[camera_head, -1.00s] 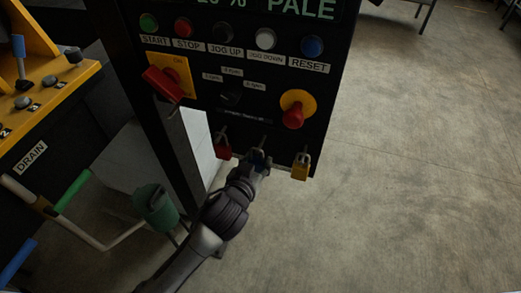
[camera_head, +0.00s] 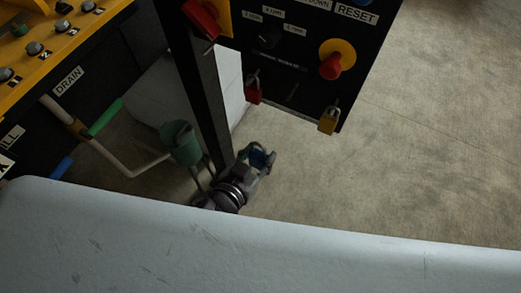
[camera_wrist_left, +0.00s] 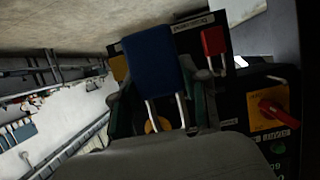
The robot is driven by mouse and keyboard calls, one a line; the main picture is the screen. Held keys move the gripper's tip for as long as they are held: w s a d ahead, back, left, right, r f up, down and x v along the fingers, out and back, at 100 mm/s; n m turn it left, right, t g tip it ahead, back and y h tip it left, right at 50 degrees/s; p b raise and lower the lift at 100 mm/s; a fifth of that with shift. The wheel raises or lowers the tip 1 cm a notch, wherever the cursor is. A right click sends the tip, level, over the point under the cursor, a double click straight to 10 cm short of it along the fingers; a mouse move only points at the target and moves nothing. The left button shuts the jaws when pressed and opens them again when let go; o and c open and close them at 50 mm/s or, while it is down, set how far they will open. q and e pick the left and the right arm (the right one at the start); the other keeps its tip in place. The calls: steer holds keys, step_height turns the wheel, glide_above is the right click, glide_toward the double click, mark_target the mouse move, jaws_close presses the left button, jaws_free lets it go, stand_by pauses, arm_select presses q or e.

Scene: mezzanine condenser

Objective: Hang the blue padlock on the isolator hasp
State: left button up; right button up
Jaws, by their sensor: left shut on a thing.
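The blue padlock (camera_wrist_left: 150,60) is shut between the fingers of my left gripper, its two shackle legs pointing toward the panel side in the left wrist view. In the head view my left gripper (camera_head: 260,157) holds the padlock (camera_head: 257,156) below the black panel's lower edge, clear of it. The isolator is a red handle (camera_head: 202,16) on a yellow plate at the panel's upper left; it also shows in the wrist view (camera_wrist_left: 271,109). A thin light piece sticks out below the handle; I cannot tell whether it is the hasp. My right gripper is out of view.
A red padlock (camera_head: 253,92) and a yellow padlock (camera_head: 328,121) hang on the panel's lower edge, with an empty place between them. A red stop button (camera_head: 331,67) sits above. A dark post (camera_head: 205,110) and a green can (camera_head: 181,143) stand left of my gripper.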

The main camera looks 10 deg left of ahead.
mark_target(256, 160)
arm_select(q)
steer(key=shift+r, duration=0.15)
steer(key=shift+r+p, duration=0.7)
steer(key=shift+p, duration=0.3)
steer(key=shift+s+a+b, duration=0.1)
steer(key=shift+s+a, duration=0.15)
steer(key=shift+s, duration=0.5)
steer(key=shift+s+a+b, duration=0.15)
steer(key=shift+s+a, duration=0.05)
steer(key=shift+s, duration=0.5)
steer(key=shift+s+a+b, duration=0.1)
steer(key=shift+s+a, duration=0.15)
steer(key=shift+s, duration=0.5)
steer(key=shift+f+b+v, duration=0.15)
steer(key=shift+b+v, duration=0.05)
steer(key=shift+v, duration=0.5)
steer(key=shift+f+b+v, duration=0.15)
steer(key=shift+v, duration=0.55)
